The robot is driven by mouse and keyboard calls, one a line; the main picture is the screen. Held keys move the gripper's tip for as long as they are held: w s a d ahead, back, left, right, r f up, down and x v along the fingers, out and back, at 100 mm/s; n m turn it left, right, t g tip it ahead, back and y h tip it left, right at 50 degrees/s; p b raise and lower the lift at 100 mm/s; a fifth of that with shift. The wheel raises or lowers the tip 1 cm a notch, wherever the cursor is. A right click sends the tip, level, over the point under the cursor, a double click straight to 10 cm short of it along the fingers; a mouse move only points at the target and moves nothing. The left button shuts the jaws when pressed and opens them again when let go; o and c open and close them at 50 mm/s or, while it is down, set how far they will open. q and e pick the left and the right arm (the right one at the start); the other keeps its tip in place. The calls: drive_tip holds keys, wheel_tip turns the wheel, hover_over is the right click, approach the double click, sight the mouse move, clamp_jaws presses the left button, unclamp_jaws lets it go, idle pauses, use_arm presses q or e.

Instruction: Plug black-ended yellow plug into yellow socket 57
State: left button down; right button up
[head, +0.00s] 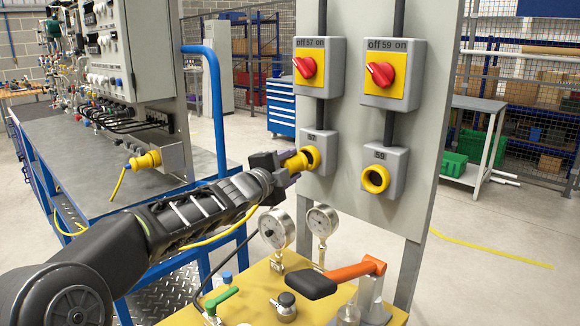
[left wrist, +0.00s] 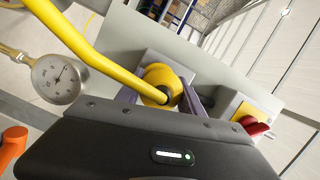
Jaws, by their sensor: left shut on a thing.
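My left gripper (head: 280,168) is shut on the yellow plug (head: 296,163), holding it at the grey box of socket 57 (head: 325,150). The plug points at the yellow ring of that socket, and its front end is right at the opening. I cannot tell whether it is inside. The plug's black end is hidden. In the left wrist view the yellow plug (left wrist: 160,80) sits between my fingers, with its yellow cable (left wrist: 85,50) running to the upper left. Yellow socket 59 (head: 375,179) is empty, to the right. My right gripper is not in view.
Two red rotary switches, 57 (head: 305,67) and 59 (head: 381,74), are above the sockets. Below stand two gauges (head: 275,229), an orange-handled lever (head: 355,271) and a green-handled valve (head: 221,299). Another yellow connector (head: 146,160) is on the bench at left.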

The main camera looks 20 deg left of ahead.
use_arm(q)
drive_tip(key=shift+w+d, duration=0.25)
drive_tip(key=shift+w, duration=0.5)
idle(1.3)
drive_tip(key=c, duration=0.7)
unclamp_jaws()
drive_tip(key=shift+o, duration=0.2)
drive_tip(key=s, duration=0.7)
drive_tip(key=shift+s+a+r+b, duration=0.2)
drive_tip(key=shift+s+a+b, duration=0.15)
